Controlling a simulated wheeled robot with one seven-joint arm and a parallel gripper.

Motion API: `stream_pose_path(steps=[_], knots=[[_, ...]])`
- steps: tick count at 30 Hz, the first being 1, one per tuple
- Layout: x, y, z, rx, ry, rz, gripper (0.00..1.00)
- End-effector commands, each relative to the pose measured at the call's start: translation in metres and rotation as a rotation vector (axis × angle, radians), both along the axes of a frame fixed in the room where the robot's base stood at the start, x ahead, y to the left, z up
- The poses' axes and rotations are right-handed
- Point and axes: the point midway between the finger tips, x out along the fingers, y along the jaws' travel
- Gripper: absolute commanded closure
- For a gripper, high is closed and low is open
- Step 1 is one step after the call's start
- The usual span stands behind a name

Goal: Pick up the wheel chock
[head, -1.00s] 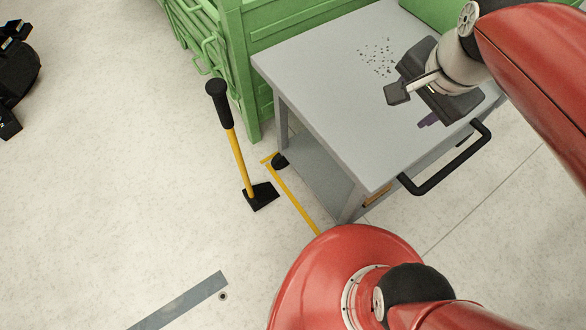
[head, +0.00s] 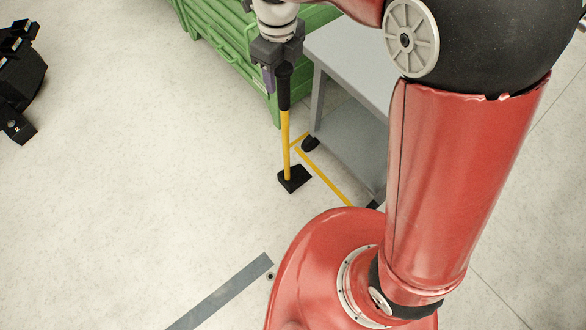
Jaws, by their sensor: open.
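The wheel chock (head: 294,179) is a black block on the floor left of the grey cart, with an upright yellow handle (head: 286,140) ending in a black grip (head: 284,90). My gripper (head: 276,70) is open and points down at the top of the black grip. One finger with a purple pad shows just left of the grip; the other finger is mostly hidden. The grip's top overlaps the gripper in this view, and I cannot tell whether it is between the fingers or touching them.
The grey cart (head: 347,135) stands right of the handle, partly hidden by my arm. Yellow tape (head: 325,178) marks the floor beside the chock. Open floor lies to the left, with a black machine (head: 20,75) at the far left.

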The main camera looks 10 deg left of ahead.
Motion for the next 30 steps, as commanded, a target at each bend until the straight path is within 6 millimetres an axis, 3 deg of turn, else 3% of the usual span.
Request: stream_pose_path(steps=[10, 20, 30], knots=[[0.001, -0.009, -0.048, -0.002, 0.001, 0.001, 0.48], [0.001, -0.008, -0.054, 0.000, -0.001, 0.002, 0.48], [0.001, -0.008, -0.054, 0.000, -0.001, 0.002, 0.93]])
